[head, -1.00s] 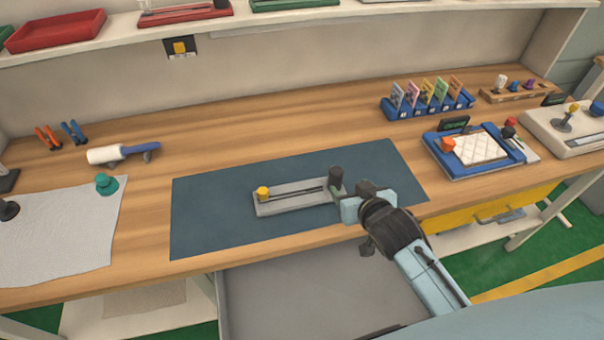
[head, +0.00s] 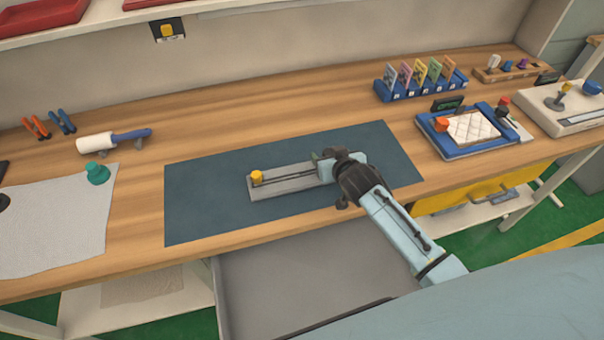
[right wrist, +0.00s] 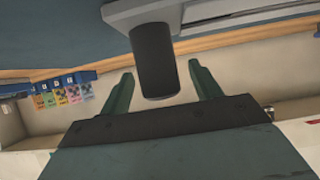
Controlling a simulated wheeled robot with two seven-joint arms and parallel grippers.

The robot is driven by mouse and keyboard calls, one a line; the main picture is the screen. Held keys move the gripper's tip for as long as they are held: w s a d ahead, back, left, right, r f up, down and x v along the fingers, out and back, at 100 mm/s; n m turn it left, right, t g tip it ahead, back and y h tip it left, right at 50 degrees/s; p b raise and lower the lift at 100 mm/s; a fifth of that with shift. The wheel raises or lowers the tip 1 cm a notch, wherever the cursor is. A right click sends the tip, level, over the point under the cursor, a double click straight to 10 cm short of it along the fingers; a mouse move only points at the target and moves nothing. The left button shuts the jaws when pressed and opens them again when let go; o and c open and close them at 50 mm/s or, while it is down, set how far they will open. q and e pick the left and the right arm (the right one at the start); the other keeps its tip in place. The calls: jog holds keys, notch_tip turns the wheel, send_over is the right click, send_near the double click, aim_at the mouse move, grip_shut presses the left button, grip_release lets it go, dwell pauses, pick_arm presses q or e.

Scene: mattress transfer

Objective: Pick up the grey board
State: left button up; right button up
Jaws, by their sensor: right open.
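The grey board (head: 285,182) is a narrow slab with a dark slot along it. It lies on the dark blue mat (head: 205,205), with a yellow knob (head: 257,177) at its left end. A black upright post (right wrist: 153,60) stands at its other end; in the head view my right gripper (head: 322,165) hides it. In the right wrist view the two green fingers of my right gripper (right wrist: 160,72) are open, one on each side of the post, with gaps between. My left gripper is not in view.
A blue tray (head: 440,148) with a quilted white pad lies to the right of the mat. A blue card rack (head: 425,90) stands behind it. A white roller (head: 95,143) and a teal knob (head: 97,173) on a grey sheet are at left. A grey open drawer (head: 300,285) is below the front edge.

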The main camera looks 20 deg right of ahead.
jog(key=shift+x, duration=0.9)
grip_shut()
